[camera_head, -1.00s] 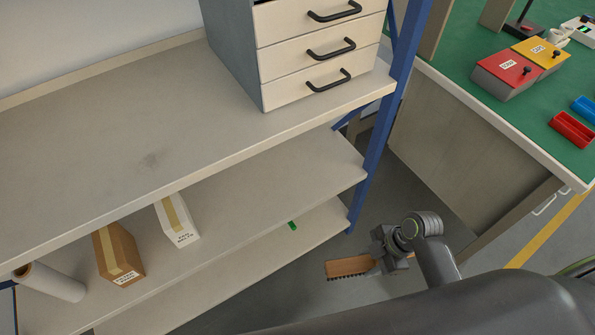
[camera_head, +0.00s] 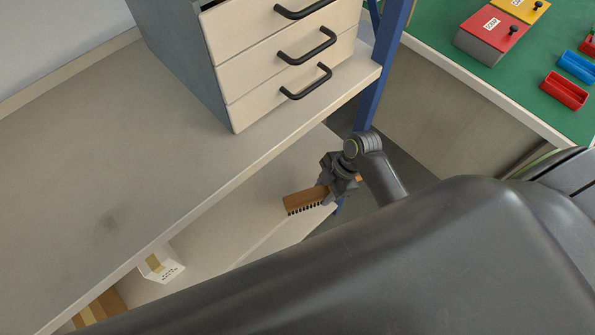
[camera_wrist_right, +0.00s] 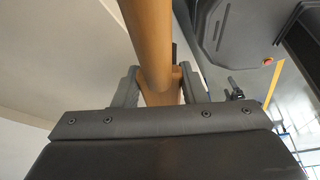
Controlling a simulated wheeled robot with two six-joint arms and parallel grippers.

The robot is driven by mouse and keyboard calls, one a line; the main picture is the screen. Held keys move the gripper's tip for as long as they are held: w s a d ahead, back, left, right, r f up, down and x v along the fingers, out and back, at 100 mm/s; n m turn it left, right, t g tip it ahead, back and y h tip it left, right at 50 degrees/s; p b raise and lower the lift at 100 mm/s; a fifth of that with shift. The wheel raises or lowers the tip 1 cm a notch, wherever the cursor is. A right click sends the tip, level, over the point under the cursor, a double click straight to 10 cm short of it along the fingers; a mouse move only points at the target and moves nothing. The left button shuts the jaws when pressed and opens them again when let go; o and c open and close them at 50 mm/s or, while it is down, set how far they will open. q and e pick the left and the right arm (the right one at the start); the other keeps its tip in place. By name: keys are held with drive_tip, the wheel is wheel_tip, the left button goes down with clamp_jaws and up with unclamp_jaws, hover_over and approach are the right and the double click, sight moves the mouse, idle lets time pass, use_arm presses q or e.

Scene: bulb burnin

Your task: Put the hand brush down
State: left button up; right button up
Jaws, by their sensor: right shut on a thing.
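The hand brush (camera_head: 306,199) has a wooden body with dark bristles along its lower side. My right gripper (camera_head: 338,178) is shut on it, and the brush sticks out to the left of the jaws. In the head view it shows in front of the lower shelf, near the blue post; whether it touches the shelf I cannot tell. In the right wrist view the wooden brush (camera_wrist_right: 151,45) runs up from between the two fingers (camera_wrist_right: 160,88). My left gripper is not in view.
The shelf unit's top board (camera_head: 120,165) is bare in front of a drawer cabinet (camera_head: 285,65). On the lower shelf (camera_head: 240,215) a white box (camera_head: 160,265) and a brown box (camera_head: 100,305) stand at left. A blue post (camera_head: 385,50) and green-topped bench (camera_head: 480,75) are at right.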

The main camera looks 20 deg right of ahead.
drive_tip(key=w+a, duration=0.1)
drive_tip(key=w, duration=0.2)
drive_tip(key=w+a, duration=0.1)
drive_tip(key=w, duration=0.2)
drive_tip(key=w+a, duration=0.1)
drive_tip(key=w, duration=0.2)
drive_tip(key=shift+w+a+b, duration=0.1)
drive_tip(key=shift+a+b, duration=0.1)
drive_tip(key=shift+b, duration=0.1)
drive_tip(key=shift+f+b, duration=0.3)
drive_tip(key=shift+f, duration=1.5)
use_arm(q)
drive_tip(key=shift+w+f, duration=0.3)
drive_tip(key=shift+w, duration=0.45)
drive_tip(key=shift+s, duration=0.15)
use_arm(e)
drive_tip(key=o, duration=1.1)
drive_tip(key=shift+f, duration=0.1)
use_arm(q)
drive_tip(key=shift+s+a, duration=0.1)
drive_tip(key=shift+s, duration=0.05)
